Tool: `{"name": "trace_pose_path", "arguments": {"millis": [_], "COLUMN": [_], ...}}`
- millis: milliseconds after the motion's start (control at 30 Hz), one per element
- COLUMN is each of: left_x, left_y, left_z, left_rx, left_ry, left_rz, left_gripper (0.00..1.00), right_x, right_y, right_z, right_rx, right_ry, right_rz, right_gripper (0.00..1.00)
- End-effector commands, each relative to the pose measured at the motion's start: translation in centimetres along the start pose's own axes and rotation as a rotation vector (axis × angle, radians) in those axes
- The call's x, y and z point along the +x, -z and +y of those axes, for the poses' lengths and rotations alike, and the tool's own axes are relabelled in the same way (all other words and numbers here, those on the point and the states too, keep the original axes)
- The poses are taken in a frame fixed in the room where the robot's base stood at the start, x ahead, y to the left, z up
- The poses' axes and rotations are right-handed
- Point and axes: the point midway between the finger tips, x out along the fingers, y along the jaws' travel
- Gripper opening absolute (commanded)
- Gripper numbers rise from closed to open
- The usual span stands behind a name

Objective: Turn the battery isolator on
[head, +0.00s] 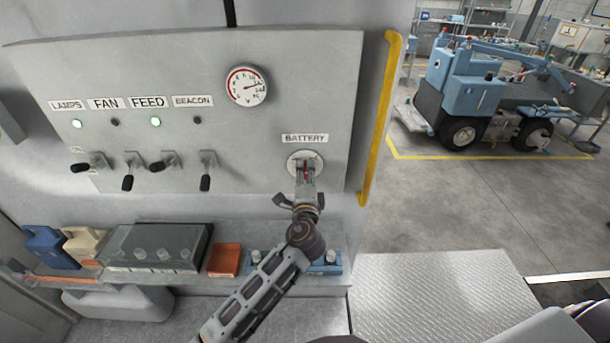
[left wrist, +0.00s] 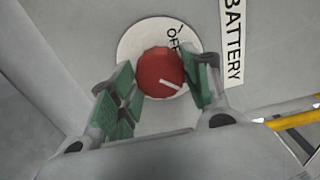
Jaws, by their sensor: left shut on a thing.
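The battery isolator is a red round knob (left wrist: 160,70) on a white disc (left wrist: 127,45), below the BATTERY label (head: 305,139). In the head view the disc (head: 293,159) shows behind my left gripper (head: 306,174), which mostly hides the knob. The left wrist view shows the left gripper's green-padded fingers (left wrist: 163,88) on either side of the knob, shut on it. The knob's white line points right and slightly down in that view, towards the BATTERY label. The printed OFF (left wrist: 173,42) lies above the line. My right gripper is not in view.
Toggle levers (head: 208,172) stick out of the panel on the left, below LAMPS, FAN, FEED and BEACON labels. A gauge (head: 247,86) sits above. A yellow handrail (head: 381,120) edges the panel. A shelf below holds a dark case (head: 155,246) and an orange box (head: 224,260).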

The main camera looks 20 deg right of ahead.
Motion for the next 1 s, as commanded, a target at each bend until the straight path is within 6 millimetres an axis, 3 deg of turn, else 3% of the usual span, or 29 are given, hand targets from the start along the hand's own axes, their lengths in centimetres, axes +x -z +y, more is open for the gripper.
{"name": "trace_pose_path", "arguments": {"millis": [100,133,300,733,1000], "left_x": [0.0,0.0,0.0,-0.2,-1.7], "left_y": [0.0,0.0,0.0,0.0,0.0], "left_z": [0.0,0.1,0.1,0.1,0.1], "left_rx": [0.003,0.003,0.002,0.0,0.0], "left_ry": [0.0,0.0,0.0,0.0,-0.001], "left_rz": [0.001,0.001,0.0,0.0,0.001], "left_gripper": [0.24,0.49,0.7,0.7,0.7], "right_x": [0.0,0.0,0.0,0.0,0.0], "right_y": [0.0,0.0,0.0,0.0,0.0], "right_z": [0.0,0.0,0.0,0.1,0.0], "right_rx": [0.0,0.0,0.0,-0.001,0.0], "right_ry": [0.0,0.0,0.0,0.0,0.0], "right_rz": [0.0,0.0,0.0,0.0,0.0], "right_gripper": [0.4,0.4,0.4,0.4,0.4]}}
